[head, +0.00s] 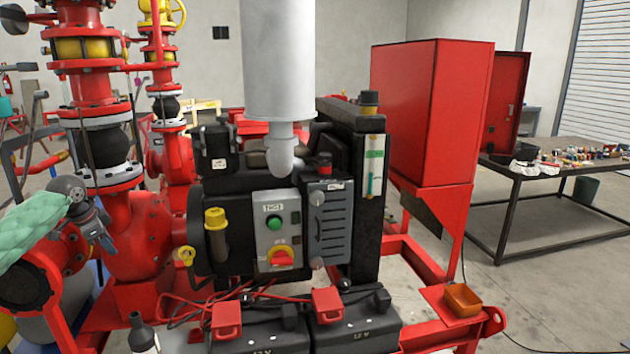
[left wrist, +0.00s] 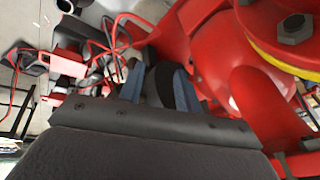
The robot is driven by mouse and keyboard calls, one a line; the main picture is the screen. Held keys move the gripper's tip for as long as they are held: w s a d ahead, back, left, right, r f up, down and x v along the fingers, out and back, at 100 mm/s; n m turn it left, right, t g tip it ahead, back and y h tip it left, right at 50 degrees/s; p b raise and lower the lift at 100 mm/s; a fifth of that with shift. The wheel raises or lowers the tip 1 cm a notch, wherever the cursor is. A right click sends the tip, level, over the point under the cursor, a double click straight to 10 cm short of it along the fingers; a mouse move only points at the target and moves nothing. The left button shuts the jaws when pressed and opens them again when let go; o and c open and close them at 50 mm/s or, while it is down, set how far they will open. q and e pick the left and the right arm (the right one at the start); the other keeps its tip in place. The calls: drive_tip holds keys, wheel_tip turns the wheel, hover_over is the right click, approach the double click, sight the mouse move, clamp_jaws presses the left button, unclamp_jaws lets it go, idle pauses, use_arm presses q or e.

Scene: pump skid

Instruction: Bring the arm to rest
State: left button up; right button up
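My left arm, in a pale green sleeve, comes in from the left in the head view. My left gripper (head: 106,240) points down beside the red pump pipework (head: 140,235), left of the black engine. In the left wrist view the two blue-padded fingers (left wrist: 160,90) stand apart. A dark curved shape shows between or behind them; I cannot tell how near it is, and nothing is clearly gripped.
The engine's control box (head: 278,230) and batteries (head: 262,330) are right of the gripper. A red cabinet (head: 415,110) and a cluttered table (head: 535,172) stand further right. Open floor shows at right.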

use_arm(q)
drive_tip(key=w+d+r+n+t+y, duration=0.2)
drive_tip(key=d+r+t+y, duration=0.1)
drive_tip(key=r, duration=0.3)
drive_tip(key=d+f+n+t, duration=0.1)
drive_tip(key=d+f, duration=0.1)
drive_tip(key=d, duration=0.6)
drive_tip(key=s+d+f+n+t, duration=0.1)
drive_tip(key=s+d+f, duration=0.3)
drive_tip(key=d+f, duration=0.4)
drive_tip(key=s+d+f+n, duration=0.1)
drive_tip(key=s+d+f, duration=0.3)
drive_tip(key=d+f, duration=0.35)
drive_tip(key=s+d+f+n+g+h, duration=0.1)
drive_tip(key=s+d+f, duration=0.4)
drive_tip(key=s+f, duration=0.6)
drive_tip(key=s+d+f+n+g+h, duration=0.1)
drive_tip(key=s+d+f+g, duration=0.3)
drive_tip(key=s+f, duration=0.8)
drive_tip(key=s+d+f+n+g, duration=0.1)
drive_tip(key=s+d+f, duration=0.6)
drive_tip(key=s, duration=1.6)
wheel_tip(320, 180, down, 5)
drive_tip(key=shift+d+g+h, duration=0.2)
drive_tip(key=shift+g+h, duration=0.2)
drive_tip(key=shift+g, duration=0.4)
